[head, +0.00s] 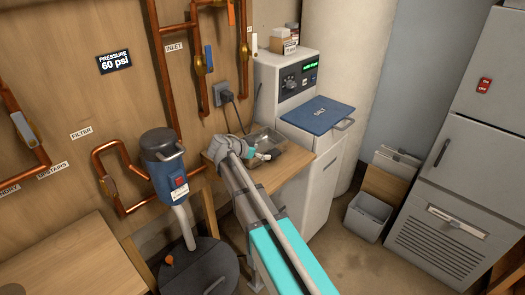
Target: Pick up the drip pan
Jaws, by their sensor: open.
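A shallow grey pan (283,139), which looks like the drip pan, sits on a small wooden shelf (290,165) beside the white softener cabinet. My arm reaches up from the bottom of the picture. My gripper (266,154) is open at the pan, over its near left part. My wrist and gripper cover part of the pan. I cannot tell whether the fingers touch it, and I see nothing held.
The white cabinet with a blue salt lid (317,112) stands just right of the shelf. A blue-grey pump (166,165) on a dark round lid (200,268) is to the left. Copper pipes (164,75) line the wall. A grey bin (368,216) stands on the floor at right.

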